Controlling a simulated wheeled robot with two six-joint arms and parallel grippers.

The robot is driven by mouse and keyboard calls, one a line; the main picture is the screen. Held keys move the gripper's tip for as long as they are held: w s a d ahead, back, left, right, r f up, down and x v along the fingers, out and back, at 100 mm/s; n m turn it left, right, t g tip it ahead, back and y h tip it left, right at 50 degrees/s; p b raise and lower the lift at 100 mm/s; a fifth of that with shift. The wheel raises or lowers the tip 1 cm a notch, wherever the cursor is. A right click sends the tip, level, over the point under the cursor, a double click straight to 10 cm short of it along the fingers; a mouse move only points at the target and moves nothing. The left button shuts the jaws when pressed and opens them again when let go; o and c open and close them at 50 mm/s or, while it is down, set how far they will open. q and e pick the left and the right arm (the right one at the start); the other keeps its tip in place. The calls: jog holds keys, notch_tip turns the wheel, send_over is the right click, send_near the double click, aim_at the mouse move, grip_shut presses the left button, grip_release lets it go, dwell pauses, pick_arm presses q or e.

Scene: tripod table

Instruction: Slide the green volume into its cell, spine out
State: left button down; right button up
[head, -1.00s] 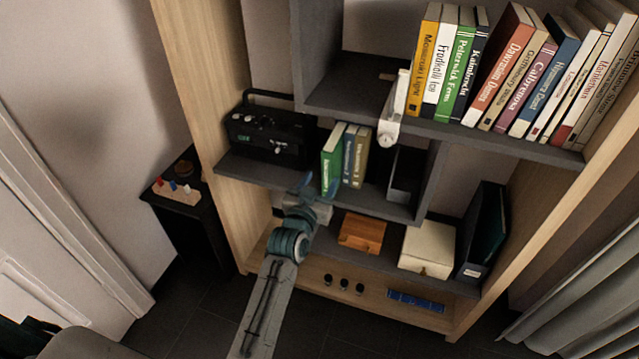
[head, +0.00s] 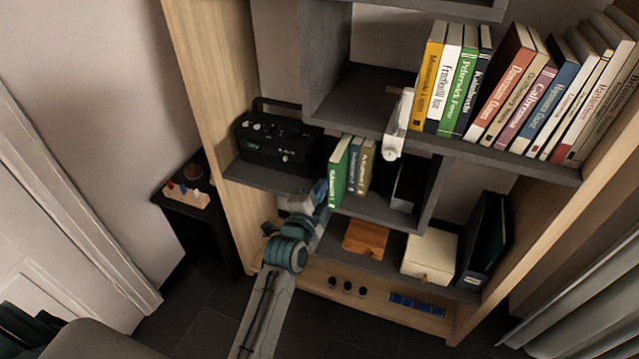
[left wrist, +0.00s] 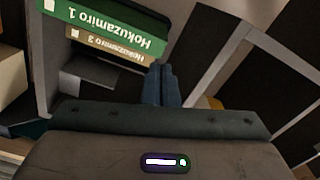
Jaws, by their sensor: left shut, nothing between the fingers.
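The green volume (head: 339,172) stands upright in a middle-shelf cell, spine facing out, at the left end of a short row. A blue-grey volume (head: 354,168) and an olive volume (head: 367,168) stand to its right. The green spine seems to stand slightly forward of them. My left gripper (head: 322,190) is just left of the green spine's lower part in the head view; contact cannot be told. In the left wrist view its fingers (left wrist: 163,84) are together and empty, with the green volume (left wrist: 112,28) and the olive volume (left wrist: 118,48) beyond. My right gripper is out of view.
A black radio (head: 278,142) stands left of the volumes. A white upright object (head: 398,125) stands at the upper shelf's edge, left of a row of books. Below are a wooden box (head: 366,237), a cream box (head: 430,256) and a dark binder (head: 485,240).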

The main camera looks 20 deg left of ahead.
pick_arm(q)
jog(key=m, duration=0.2)
send_near(339, 151)
jog(key=shift+w+f+b, duration=0.1)
jog(key=shift+w+b, duration=0.5)
jog(key=shift+w, duration=0.1)
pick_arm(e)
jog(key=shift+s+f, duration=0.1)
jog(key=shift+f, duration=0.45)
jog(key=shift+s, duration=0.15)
pick_arm(q)
jog(key=shift+w+d+b, duration=0.15)
jog(key=shift+w+b, duration=0.2)
jog(key=shift+w, duration=1.9)
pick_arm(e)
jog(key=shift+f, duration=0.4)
pick_arm(q)
jog(key=shift+w+b, duration=0.6)
jog(key=shift+w, duration=1.55)
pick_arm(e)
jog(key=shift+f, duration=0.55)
pick_arm(q)
jog(key=shift+s, duration=0.1)
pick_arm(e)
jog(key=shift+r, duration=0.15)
